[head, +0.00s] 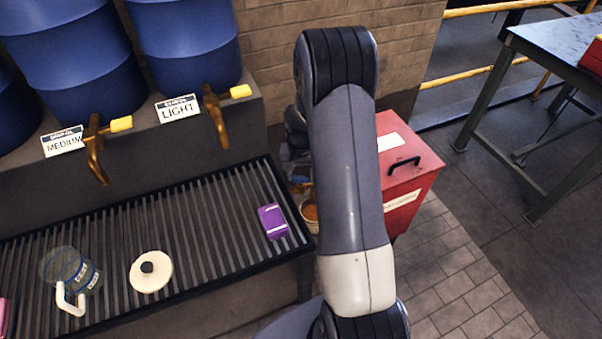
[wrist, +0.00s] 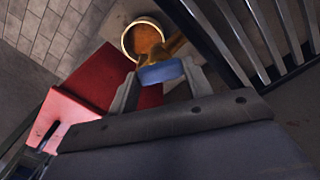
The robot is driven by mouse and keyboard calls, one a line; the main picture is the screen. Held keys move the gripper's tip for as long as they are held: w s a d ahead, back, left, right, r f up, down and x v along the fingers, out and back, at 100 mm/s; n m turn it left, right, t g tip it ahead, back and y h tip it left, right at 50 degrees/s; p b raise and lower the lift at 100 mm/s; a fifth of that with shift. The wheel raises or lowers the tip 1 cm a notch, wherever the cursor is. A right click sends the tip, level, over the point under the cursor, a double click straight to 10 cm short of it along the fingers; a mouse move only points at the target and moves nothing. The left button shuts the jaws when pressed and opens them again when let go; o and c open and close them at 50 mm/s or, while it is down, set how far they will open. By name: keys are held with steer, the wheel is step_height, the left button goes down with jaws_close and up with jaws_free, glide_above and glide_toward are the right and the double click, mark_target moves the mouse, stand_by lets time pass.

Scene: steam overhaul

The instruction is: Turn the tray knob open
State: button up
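The tray knob (wrist: 161,73) is a small blue handle on a brass tap (wrist: 174,47), seen in the wrist view. My gripper (wrist: 160,75) has one finger on each side of the knob. The knob fills the space between the fingertips, with no clear gap on either side. In the head view my arm hides most of the gripper and the knob. The slatted drain tray (head: 200,237) lies to the left of my arm, and its slats show at the upper right of the wrist view.
A bucket (head: 310,212) with orange content stands below the tap. A red box (head: 408,178) stands close to the right of my arm. Blue barrels (head: 188,45) stand behind.

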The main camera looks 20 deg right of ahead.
mark_target(301, 176)
steer(key=c, duration=0.4)
steer(key=shift+f+n+b, duration=0.1)
steer(key=shift+n+b, duration=0.45)
steer(key=shift+n, duration=0.45)
steer(key=shift+c, duration=0.2)
steer(key=shift+n+b, duration=0.35)
steer(key=shift+n, duration=1.05)
steer(key=o, duration=1)
step_height(301, 176, up, 11)
